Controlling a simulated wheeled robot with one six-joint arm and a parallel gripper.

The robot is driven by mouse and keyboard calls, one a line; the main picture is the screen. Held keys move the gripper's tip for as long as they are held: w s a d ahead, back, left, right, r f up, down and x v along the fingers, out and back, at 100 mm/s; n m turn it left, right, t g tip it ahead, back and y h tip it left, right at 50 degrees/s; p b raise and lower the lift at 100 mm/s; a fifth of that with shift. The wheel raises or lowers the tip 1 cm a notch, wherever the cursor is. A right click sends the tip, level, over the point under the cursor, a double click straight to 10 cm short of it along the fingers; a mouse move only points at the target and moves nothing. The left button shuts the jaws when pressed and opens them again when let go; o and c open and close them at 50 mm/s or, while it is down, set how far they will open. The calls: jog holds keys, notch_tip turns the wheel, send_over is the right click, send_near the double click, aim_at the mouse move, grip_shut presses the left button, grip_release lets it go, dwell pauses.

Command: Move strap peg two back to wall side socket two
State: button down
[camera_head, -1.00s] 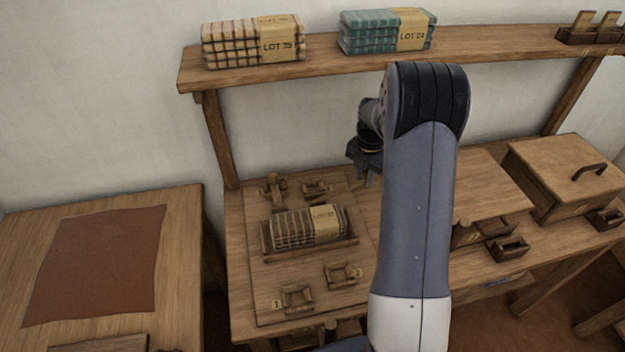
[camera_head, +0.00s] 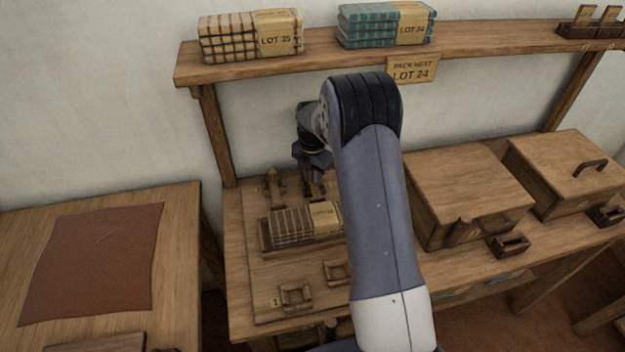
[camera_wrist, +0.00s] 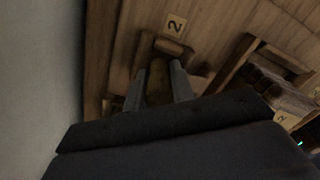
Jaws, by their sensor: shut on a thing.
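My gripper (camera_head: 316,188) is low over the back right of the wooden board, near the wall. In the wrist view its fingers (camera_wrist: 160,88) are shut on a brown wooden strap peg (camera_wrist: 158,90). A wooden wall side socket (camera_wrist: 172,47), beside a tag reading 2, shows just past the fingertips. I cannot tell whether the peg is inside the socket or just above it. A peg stands in the other wall side socket (camera_head: 274,186) to the left. The front sockets, one (camera_head: 296,297) and two (camera_head: 336,272), look empty; my arm partly covers the second.
A striped cloth bundle (camera_head: 290,224) lies in a tray right in front of my gripper. The shelf (camera_head: 330,55) with its folded cloths is above and behind. Two lidded wooden boxes (camera_head: 470,185) stand to the right. A side table (camera_head: 185,235) is at the left.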

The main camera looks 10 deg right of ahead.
jog(key=shift+f, duration=0.1)
jog(key=shift+s+f+b, duration=0.2)
jog(key=shift+f+b, duration=0.1)
jog(key=shift+f, duration=0.35)
jog(key=c, duration=1.3)
grip_release()
jog(key=shift+s, duration=0.1)
jog(key=shift+o, duration=0.5)
jog(key=r, duration=0.8)
jog(key=shift+w+r, duration=0.3)
jog(key=shift+r, duration=0.1)
jog(key=shift+f+p, duration=0.4)
jog(key=shift+f, duration=3.15)
jog(key=shift+r, duration=0.1)
